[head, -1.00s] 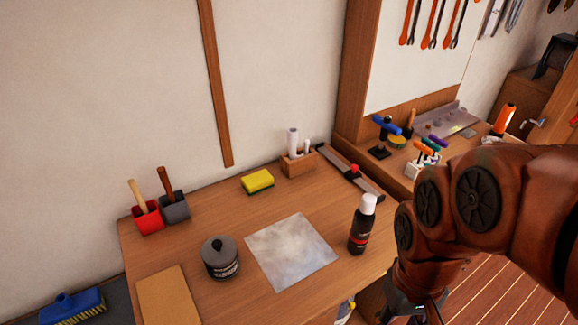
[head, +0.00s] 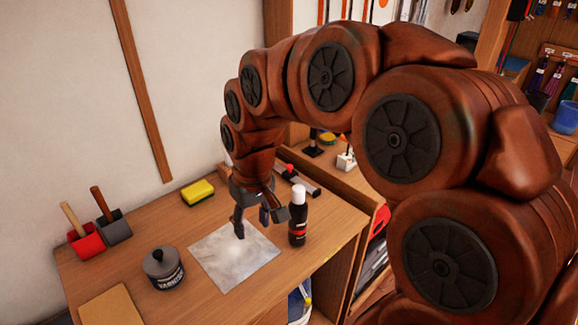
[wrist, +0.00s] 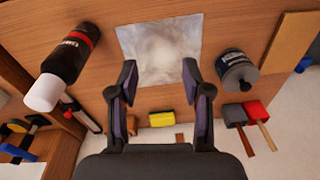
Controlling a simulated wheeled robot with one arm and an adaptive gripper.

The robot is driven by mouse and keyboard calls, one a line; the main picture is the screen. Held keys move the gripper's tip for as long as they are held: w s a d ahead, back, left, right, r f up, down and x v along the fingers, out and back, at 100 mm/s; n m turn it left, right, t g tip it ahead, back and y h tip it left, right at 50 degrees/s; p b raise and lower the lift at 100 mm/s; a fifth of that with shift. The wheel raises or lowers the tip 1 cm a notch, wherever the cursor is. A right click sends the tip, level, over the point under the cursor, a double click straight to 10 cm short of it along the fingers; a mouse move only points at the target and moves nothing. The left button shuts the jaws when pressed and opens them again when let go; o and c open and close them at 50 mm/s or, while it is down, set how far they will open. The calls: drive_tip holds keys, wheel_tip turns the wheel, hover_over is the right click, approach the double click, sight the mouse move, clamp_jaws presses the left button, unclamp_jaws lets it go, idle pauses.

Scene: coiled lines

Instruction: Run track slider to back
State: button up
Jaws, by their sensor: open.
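The track slider is a red knob (head: 289,168) on a dark, narrow track (head: 308,187) at the bench's back right. My arm hides the track's far part in the head view.
A black bottle (head: 298,222) with a white cap stands between my gripper and the bench's right edge, near the track. A varnish tin (head: 163,268), yellow sponge (head: 197,192) and red and grey holders stand left. The pale sheet (head: 225,262) lies flat mid-bench.

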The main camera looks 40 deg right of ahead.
drive_tip(key=w+d+m+t+b, duration=0.1)
drive_tip(key=w+d+t, duration=0.1)
drive_tip(key=w+d, duration=0.9)
drive_tip(key=m+t+h+b, duration=0.1)
drive_tip(key=m+t+h, duration=0.1)
approach(290, 166)
drive_tip(key=shift+p+x, duration=0.9)
drive_tip(key=shift+x, duration=3.35)
drive_tip(key=shift+d, duration=0.1)
clamp_jaws()
